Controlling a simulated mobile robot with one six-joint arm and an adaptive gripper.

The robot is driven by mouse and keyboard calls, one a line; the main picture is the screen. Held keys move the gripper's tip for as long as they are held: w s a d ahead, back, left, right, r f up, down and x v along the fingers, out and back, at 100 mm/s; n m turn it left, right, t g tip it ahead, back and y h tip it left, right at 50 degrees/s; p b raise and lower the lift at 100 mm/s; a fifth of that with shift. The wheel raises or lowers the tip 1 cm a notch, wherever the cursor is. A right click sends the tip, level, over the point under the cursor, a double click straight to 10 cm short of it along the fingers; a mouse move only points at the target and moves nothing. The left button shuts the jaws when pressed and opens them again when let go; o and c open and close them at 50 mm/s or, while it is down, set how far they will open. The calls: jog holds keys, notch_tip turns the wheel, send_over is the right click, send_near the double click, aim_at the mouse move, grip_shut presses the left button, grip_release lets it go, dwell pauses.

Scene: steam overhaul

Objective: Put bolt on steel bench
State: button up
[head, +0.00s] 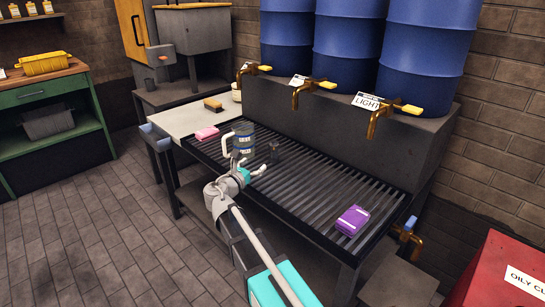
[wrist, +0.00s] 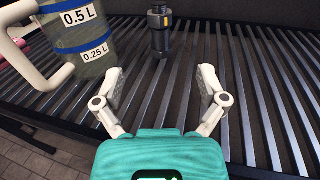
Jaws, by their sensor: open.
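My gripper (head: 264,163) is open and empty over the slatted dark rack; its two fingers also show spread apart in the wrist view (wrist: 162,86). A small dark upright piece (wrist: 160,34) with a thin yellowish band stands on the slats beyond the fingertips, roughly centred between them and apart from them. It also shows small and dark in the head view (head: 276,152). I cannot tell for sure that it is the bolt. No other bolt is clear. A pale worktop (head: 172,126) adjoins the rack on the left; I cannot tell whether it is the steel bench.
A measuring jug (wrist: 85,45) with a white handle stands close on the left of my gripper. A pink block (head: 207,133) and a brush (head: 213,104) lie left; a purple box (head: 353,220) lies right. Brass taps (head: 310,88) overhang the rack's back. Slats between are clear.

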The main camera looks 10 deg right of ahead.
aim_at(271, 150)
jog(key=shift+s+a+f, duration=0.2)
jog(key=shift+f, duration=0.2)
jog(key=shift+x, duration=4.3)
jog(key=shift+d+r, duration=0.1)
jog(key=shift+x, duration=2.55)
jog(key=shift+r, duration=0.1)
grip_shut()
